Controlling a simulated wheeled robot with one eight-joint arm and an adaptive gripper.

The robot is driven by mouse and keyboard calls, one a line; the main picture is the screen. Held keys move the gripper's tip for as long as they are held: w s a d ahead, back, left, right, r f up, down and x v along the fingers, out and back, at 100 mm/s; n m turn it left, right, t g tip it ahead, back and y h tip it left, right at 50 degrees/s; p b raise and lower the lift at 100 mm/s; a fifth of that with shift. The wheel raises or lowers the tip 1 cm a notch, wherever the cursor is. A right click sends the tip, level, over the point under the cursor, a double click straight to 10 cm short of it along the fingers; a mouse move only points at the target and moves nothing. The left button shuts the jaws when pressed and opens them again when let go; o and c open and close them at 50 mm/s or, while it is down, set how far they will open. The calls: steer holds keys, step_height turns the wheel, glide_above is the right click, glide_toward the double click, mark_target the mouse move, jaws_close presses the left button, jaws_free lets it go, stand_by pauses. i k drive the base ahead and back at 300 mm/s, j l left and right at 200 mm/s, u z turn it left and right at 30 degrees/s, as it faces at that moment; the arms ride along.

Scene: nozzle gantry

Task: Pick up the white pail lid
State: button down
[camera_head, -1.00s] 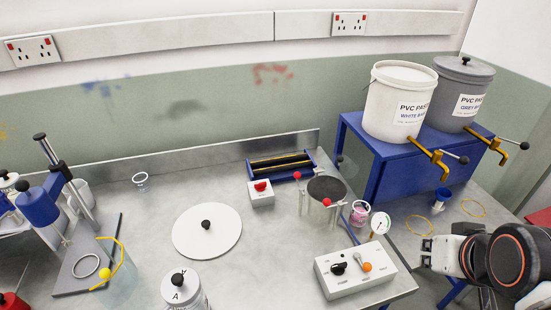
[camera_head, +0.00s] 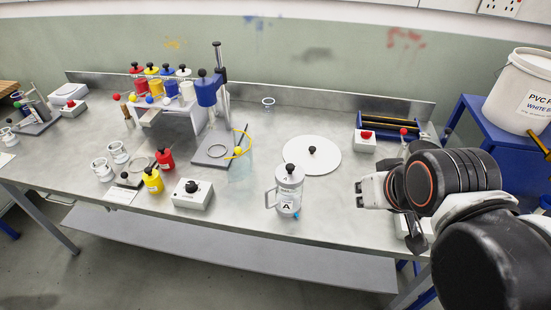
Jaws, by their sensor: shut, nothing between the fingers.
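The white pail lid (camera_head: 325,162) is a flat white disc with a black knob at its middle. It lies flat on the steel bench, right of the picture's middle. My gripper (camera_head: 361,192) is at the right, over the front part of the bench, in front of and to the right of the lid. It is shut and empty, apart from the lid. The white pail (camera_head: 520,90) stands at the far right, cut off by the picture's edge.
A stand with a blue head (camera_head: 207,92) is to the left.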

mark_target(318, 156)
steer(key=i+l+z, duration=0.1)
steer(key=z, duration=1.4)
steer(key=u, duration=0.6)
steer(key=i+j+u, duration=0.1)
steer(key=u, duration=0.25)
steer(key=i+u, duration=0.45)
steer(key=u, duration=0.2)
